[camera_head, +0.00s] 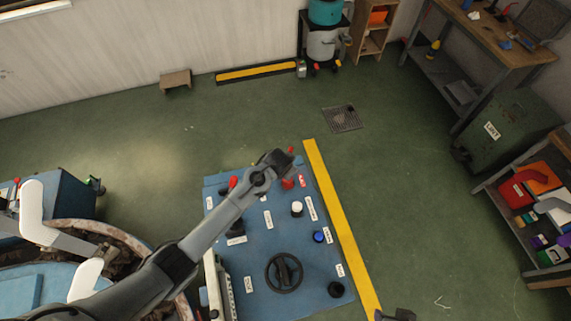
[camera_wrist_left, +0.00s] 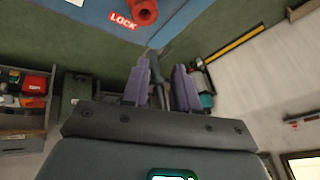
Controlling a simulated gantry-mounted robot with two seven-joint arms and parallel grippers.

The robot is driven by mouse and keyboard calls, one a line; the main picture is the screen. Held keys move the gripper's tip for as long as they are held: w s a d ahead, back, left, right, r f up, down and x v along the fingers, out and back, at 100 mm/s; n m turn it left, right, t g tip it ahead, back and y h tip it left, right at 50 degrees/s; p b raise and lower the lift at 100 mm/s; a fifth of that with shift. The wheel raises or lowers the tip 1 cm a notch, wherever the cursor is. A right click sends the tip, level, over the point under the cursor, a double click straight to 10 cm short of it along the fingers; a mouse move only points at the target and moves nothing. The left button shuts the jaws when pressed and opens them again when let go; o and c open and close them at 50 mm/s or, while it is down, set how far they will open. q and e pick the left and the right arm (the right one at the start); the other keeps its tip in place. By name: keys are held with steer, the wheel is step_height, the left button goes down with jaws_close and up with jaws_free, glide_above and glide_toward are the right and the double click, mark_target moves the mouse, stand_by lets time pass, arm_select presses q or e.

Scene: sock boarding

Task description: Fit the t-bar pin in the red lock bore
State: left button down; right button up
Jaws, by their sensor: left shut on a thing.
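The red lock bore (camera_head: 287,184) stands near the far right corner of the blue console, beside a red label. In the left wrist view the red lock bore (camera_wrist_left: 145,12) is at the top edge, next to the LOCK label. My left gripper (camera_head: 283,160) is above that corner, just beyond the bore. In its wrist view, the purple fingers of my left gripper (camera_wrist_left: 161,88) are shut on a dark, slim piece, seemingly the t-bar pin (camera_wrist_left: 157,68). The pin appears apart from the bore. A dark part, perhaps my right gripper (camera_head: 395,315), shows at the bottom edge.
The blue console (camera_head: 255,255) carries a black handwheel (camera_head: 284,272), a white knob (camera_head: 296,208), a blue knob (camera_head: 318,237) and a red-topped lever (camera_head: 233,182). A yellow floor line (camera_head: 340,225) runs along its right side. Open green floor lies beyond.

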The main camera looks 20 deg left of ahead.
arm_select(q)
steer(key=b, duration=0.3)
glide_above(285, 182)
steer(key=shift+w+f, duration=0.1)
steer(key=shift+f, duration=2.8)
steer(key=shift+p, duration=0.4)
steer(key=shift+p, duration=0.3)
steer(key=shift+f+b, duration=0.3)
steer(key=shift+f, duration=0.45)
